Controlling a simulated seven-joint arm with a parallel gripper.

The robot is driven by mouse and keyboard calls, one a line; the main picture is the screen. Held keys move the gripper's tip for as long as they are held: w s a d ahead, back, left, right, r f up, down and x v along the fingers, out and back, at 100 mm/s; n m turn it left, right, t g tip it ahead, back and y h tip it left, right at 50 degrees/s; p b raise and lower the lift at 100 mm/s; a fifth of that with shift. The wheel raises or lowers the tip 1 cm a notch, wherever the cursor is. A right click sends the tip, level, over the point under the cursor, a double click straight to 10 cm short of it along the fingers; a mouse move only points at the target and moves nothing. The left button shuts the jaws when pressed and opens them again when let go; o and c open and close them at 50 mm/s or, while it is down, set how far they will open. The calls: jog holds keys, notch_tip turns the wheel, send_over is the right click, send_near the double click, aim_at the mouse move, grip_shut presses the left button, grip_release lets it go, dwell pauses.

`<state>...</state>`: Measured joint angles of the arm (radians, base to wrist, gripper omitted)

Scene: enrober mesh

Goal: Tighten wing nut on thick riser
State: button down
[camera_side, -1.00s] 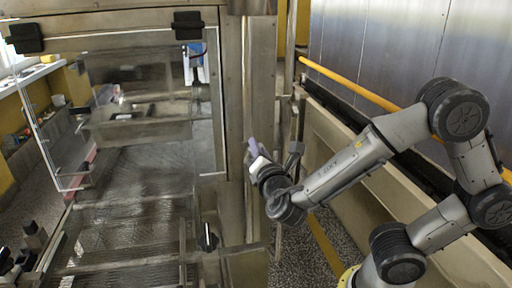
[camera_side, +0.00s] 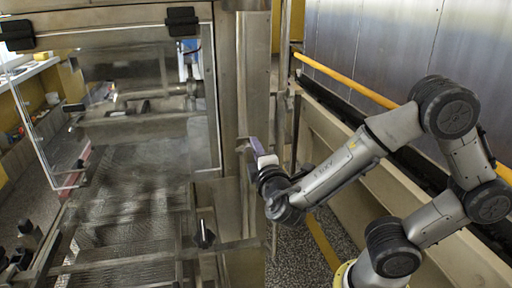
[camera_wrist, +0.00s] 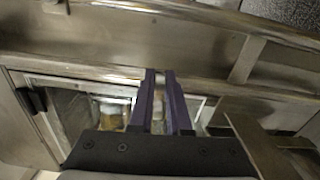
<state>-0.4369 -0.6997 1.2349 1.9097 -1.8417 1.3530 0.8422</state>
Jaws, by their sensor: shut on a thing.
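My gripper (camera_side: 256,146) is at the steel upright in the middle of the side view, its purple fingers pointing up and left towards it. In the wrist view, my gripper (camera_wrist: 160,73) has its two long purple fingers close together with a narrow gap. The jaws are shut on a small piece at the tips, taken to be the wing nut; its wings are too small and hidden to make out. A wide vertical steel post (camera_side: 254,80), which may be the thick riser, rises behind the fingertips. I cannot tell how far the nut is turned.
A clear-windowed machine with a mesh belt (camera_side: 130,215) fills the left. A yellow rail (camera_side: 345,80) and a metal wall stand behind my arm. In the wrist view, a steel bar (camera_wrist: 255,145) lies right of the fingers.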

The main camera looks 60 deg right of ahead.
jog(key=shift+f+m, duration=0.3)
jog(key=shift+f, duration=0.05)
dwell(0.3)
jog(key=c, duration=1)
grip_release()
jog(key=shift+a, duration=0.1)
jog(key=shift+c, duration=0.2)
jog(key=shift+o, duration=0.8)
jog(key=shift+r, duration=0.15)
jog(key=v, duration=1.3)
jog(key=shift+s+a, duration=0.2)
jog(key=shift+d+r, duration=0.1)
